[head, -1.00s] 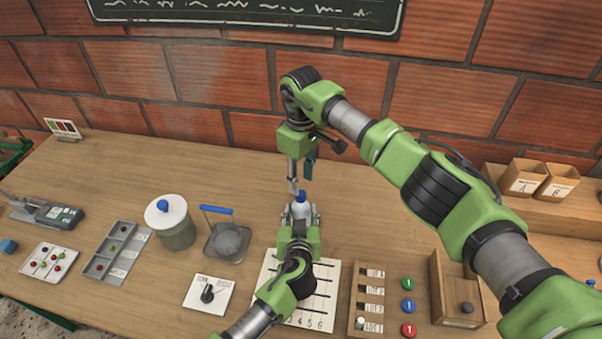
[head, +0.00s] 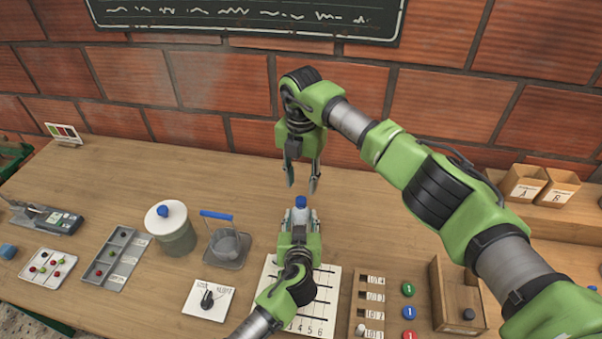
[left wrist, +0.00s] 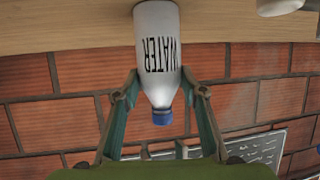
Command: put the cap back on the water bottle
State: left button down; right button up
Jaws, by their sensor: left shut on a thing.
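The white water bottle (head: 300,215) stands upright on the table; its black WATER lettering shows in the left wrist view (left wrist: 153,55), which sees it upside down. The blue cap (head: 300,202) sits on the bottle's mouth, and it also shows there in the left wrist view (left wrist: 162,116). My left gripper (head: 300,224) is shut on the bottle, with its fingers (left wrist: 162,95) on either side of the upper body. My right gripper (head: 303,186) is above the cap, apart from it, with its fingers spread and nothing between them.
A lidded jar (head: 171,228) and a clear container with a blue handle (head: 229,246) stand left of the bottle. A numbered white board (head: 322,300) lies in front, partly under my left arm. A wooden box (head: 452,305) is at the right. The table behind the bottle is clear.

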aim_at(301, 199)
jog(key=n, duration=0.5)
jog(key=shift+r+n, duration=0.2)
jog(key=shift+n, duration=0.2)
jog(key=n, duration=0.3)
jog(key=shift+r, duration=0.1)
jog(key=n, duration=0.5)
jog(key=shift+r+n, duration=0.15)
jog(key=shift+n, duration=0.25)
jog(key=n, duration=0.3)
jog(key=shift+r+n, duration=0.1)
jog(key=shift+n, duration=0.2)
jog(key=n, duration=0.3)
jog(key=shift+r+n, duration=0.1)
jog(key=shift+n, duration=0.2)
jog(key=n, duration=0.5)
jog(key=shift+r, duration=0.15)
jog(key=n, duration=0.7)
jog(key=shift+r, duration=0.2)
jog(key=shift+f, duration=4)
